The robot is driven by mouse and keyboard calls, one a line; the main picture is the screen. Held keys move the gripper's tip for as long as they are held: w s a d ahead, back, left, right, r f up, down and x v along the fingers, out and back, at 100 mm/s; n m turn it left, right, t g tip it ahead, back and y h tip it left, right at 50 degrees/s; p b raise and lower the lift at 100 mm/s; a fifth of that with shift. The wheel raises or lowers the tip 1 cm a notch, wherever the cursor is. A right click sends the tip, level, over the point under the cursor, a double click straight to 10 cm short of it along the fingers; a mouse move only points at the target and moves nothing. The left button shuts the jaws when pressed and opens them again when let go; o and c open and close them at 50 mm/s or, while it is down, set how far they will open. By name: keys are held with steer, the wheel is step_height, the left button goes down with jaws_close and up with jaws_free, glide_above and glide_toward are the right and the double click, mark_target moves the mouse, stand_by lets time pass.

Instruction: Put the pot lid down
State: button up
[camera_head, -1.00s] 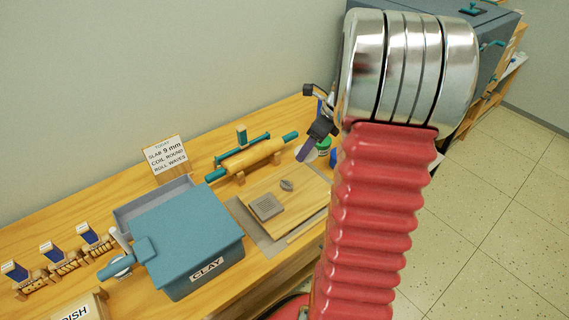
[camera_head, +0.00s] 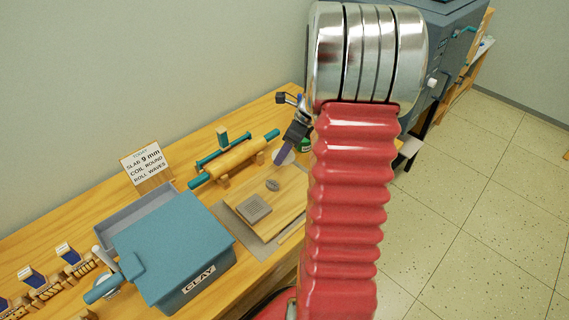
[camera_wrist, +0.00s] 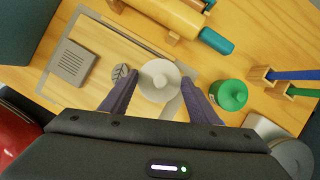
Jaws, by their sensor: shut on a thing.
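A pale, round pot lid with a small raised middle shows between my fingers in the wrist view (camera_wrist: 160,82). My gripper (camera_wrist: 161,76) is shut on it. In the head view my gripper (camera_head: 289,146) hangs near the far right corner of the wooden board (camera_head: 290,205), with part of the pale lid (camera_head: 281,158) showing beside the dark fingers. I cannot tell whether the lid touches the surface below it.
The board bears a grey textured block (camera_head: 254,208) and a leaf-marked piece (camera_wrist: 120,73). A rolling pin (camera_head: 235,160) lies behind. A green-topped jar (camera_wrist: 228,95) stands close right of my fingers. The blue CLAY box (camera_head: 180,250) stands left.

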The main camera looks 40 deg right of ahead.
mark_target(289, 157)
steer(key=shift+f, duration=0.95)
steer(key=shift+f, duration=0.1)
steer(key=shift+f, duration=1.75)
steer(key=o, duration=1)
steer(key=shift+f, duration=0.1)
steer(key=v, duration=1.2)
